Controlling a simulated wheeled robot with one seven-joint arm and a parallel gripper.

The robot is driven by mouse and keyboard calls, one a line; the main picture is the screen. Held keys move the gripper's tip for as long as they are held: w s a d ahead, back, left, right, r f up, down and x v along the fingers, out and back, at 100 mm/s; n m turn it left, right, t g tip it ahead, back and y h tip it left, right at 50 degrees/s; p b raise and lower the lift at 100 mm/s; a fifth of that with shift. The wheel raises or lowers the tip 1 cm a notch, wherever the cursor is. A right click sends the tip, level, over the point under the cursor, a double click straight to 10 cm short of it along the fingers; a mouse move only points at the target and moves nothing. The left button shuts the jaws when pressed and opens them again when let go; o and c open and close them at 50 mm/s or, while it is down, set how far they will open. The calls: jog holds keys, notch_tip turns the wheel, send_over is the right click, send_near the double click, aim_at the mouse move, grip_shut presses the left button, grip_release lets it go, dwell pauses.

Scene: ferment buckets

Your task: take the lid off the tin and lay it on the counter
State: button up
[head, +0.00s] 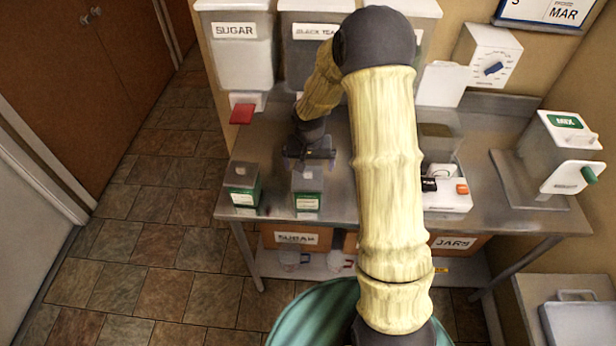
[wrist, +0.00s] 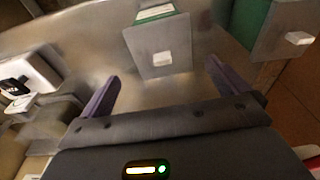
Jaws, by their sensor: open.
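Two green tins with grey square lids and small pale knobs stand on the metal counter (head: 262,165). One tin (head: 307,201) is under my gripper (head: 308,164); the other tin (head: 243,195) stands to its left. In the wrist view the nearer tin's lid (wrist: 150,50) and knob (wrist: 162,58) lie ahead, between the lines of the two fingers. My gripper (wrist: 163,74) is open and empty, with its fingers apart from the lid. The second tin's lid (wrist: 283,22) is at the upper right there. Both lids are on their tins.
Sugar (head: 236,55) and black tea (head: 308,60) bins stand along the back. A white scale-like device (head: 450,198) and a MIX machine (head: 563,150) are on the right. Bare counter lies left of and behind the tins. Labelled boxes sit on the shelf below.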

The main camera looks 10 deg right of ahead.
aim_at(308, 173)
jog(key=shift+f, duration=0.15)
jog(key=shift+w+a+f+p, duration=0.1)
jog(key=shift+w+f+p, duration=0.15)
jog(key=shift+f+p, duration=0.7)
jog(key=shift+w+f+p, duration=0.25)
jog(key=shift+f+p, duration=0.05)
jog(key=shift+f, duration=1.2)
jog(key=shift+s, duration=0.15)
jog(key=c, duration=0.9)
